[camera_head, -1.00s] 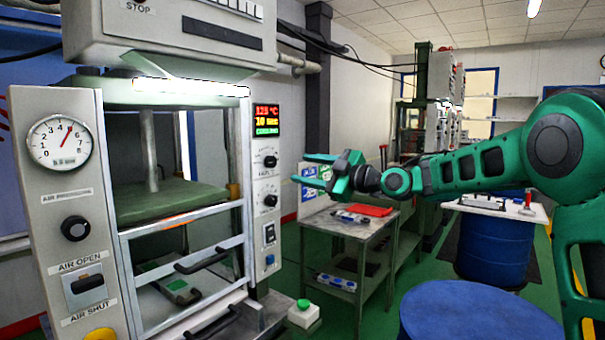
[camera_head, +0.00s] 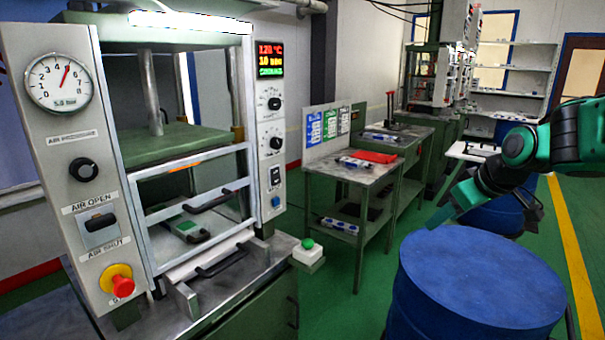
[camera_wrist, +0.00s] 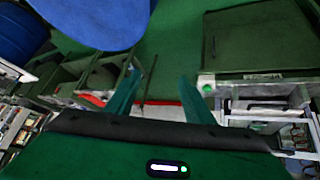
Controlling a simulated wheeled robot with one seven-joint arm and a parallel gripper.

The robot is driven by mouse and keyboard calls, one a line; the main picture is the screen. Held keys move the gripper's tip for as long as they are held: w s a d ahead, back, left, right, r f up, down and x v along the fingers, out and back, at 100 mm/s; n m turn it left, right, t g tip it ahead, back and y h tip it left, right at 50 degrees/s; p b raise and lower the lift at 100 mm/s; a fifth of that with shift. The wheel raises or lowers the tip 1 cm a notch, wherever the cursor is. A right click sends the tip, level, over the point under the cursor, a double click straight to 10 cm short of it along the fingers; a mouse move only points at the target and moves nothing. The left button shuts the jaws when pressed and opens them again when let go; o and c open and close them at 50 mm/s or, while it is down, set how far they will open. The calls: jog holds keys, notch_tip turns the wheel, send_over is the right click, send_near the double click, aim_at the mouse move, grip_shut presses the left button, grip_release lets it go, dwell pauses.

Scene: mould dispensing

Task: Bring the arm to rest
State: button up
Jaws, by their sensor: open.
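My green arm (camera_head: 565,140) is folded in at the right edge of the head view. My gripper (camera_head: 455,204) hangs down and to the left, above the far edge of a blue drum. In the wrist view, my gripper (camera_wrist: 158,82) shows two green fingers spread apart with nothing between them. The wrist view is tilted and shows the floor, the drum and the benches beyond the fingers.
A blue drum (camera_head: 480,285) stands at front right. A side table (camera_head: 352,172) is behind. Green floor (camera_head: 350,300) is free between press and drum.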

jog(key=s+d+f+m+g, duration=0.2)
jog(key=s+f+m, duration=0.1)
jog(key=s, duration=0.7)
jog(key=s+d+f+m+g+h, duration=0.1)
jog(key=s+d+f+m+g, duration=0.1)
jog(key=s, duration=0.9)
jog(key=s+d+f+m+g, duration=0.3)
jog(key=s+f+m, duration=0.2)
jog(key=s, duration=0.6)
jog(key=shift+d+m, duration=0.35)
jog(key=shift+m, duration=0.25)
jog(key=shift+s, duration=0.1)
jog(key=shift+w+f+h, duration=0.25)
jog(key=shift+w+h, duration=0.05)
jog(key=shift+w, duration=0.35)
